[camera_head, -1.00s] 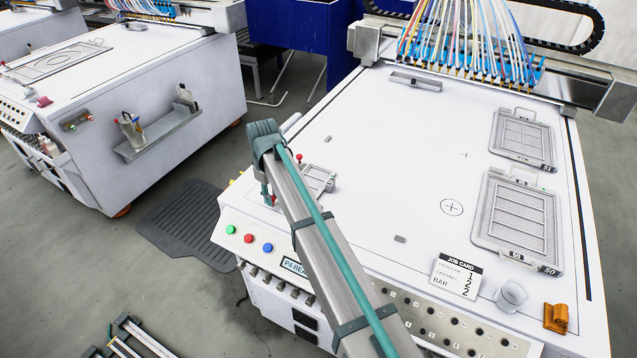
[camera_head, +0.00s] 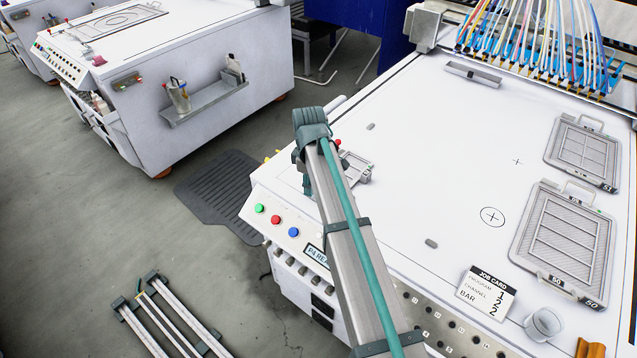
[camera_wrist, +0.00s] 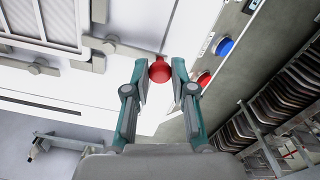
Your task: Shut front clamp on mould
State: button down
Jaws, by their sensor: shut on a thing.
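In the wrist view my gripper (camera_wrist: 160,63) is shut on a red ball knob (camera_wrist: 160,73), the front clamp's handle end as far as I can tell. The knob sits between the two teal fingertips, at the table's edge. The mould (camera_wrist: 45,22), a pale ribbed plate in a grey frame, is at upper left, with grey metal clamp parts (camera_wrist: 100,40) at its corner. In the head view the mould (camera_head: 357,168) is partly hidden behind my arm, with another red knob (camera_head: 338,142) at its far side. My fingertips and the held knob are hidden there.
Green, red and blue buttons (camera_head: 276,219) line the front panel below the clamp. Two larger framed plates (camera_head: 565,240) lie at the table's right. The job card (camera_head: 487,291) and a clear cup (camera_head: 543,323) stand near the front edge. The table's middle is mostly clear.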

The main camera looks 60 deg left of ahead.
jog(key=c, duration=1)
grip_release()
jog(key=shift+o, duration=0.2)
jog(key=shift+r, duration=0.1)
notch_tip(320, 180, up, 12)
